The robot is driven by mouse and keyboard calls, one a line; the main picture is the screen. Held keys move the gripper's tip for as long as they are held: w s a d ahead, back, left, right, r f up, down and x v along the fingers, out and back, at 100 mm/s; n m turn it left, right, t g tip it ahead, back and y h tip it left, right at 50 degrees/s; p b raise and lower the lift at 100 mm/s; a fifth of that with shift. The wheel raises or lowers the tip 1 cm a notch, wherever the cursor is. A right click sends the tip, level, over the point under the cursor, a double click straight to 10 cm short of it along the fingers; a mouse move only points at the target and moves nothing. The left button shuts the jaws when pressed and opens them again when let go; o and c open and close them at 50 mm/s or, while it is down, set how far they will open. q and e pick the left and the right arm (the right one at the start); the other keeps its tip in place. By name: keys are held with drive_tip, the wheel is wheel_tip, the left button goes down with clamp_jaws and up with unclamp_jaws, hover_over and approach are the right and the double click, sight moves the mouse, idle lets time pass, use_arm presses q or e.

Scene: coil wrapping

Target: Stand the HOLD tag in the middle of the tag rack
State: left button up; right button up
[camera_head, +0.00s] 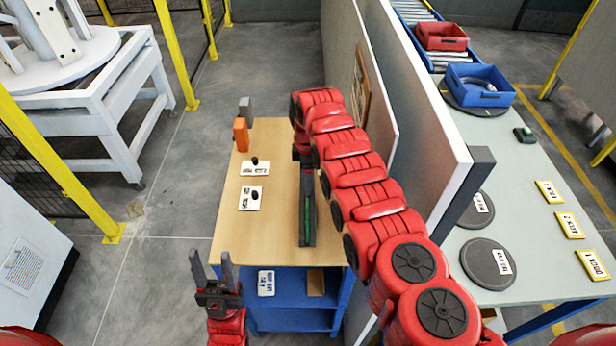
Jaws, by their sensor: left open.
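Two white tags with black knobs lie on the wooden table, a far tag (248,170) and a nearer tag (244,204). Their print is too small to read, so I cannot tell which is the HOLD tag. A long dark holder with a green strip (308,238), which looks like the tag rack, lies right of them, its far end partly hidden by my right arm. My left gripper (209,262) is open and empty, in front of the table's near left edge. My right arm reaches over the table; its gripper (304,160) points down near the holder's far end, fingers unclear.
An orange object (241,135) and a grey one (245,108) stand at the table's far left. A blue shelf (290,312) below holds white cards (266,283). A partition (420,120) walls off the table's right side.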

drive_tip(key=o, duration=1.3)
drive_tip(key=shift+c, duration=0.2)
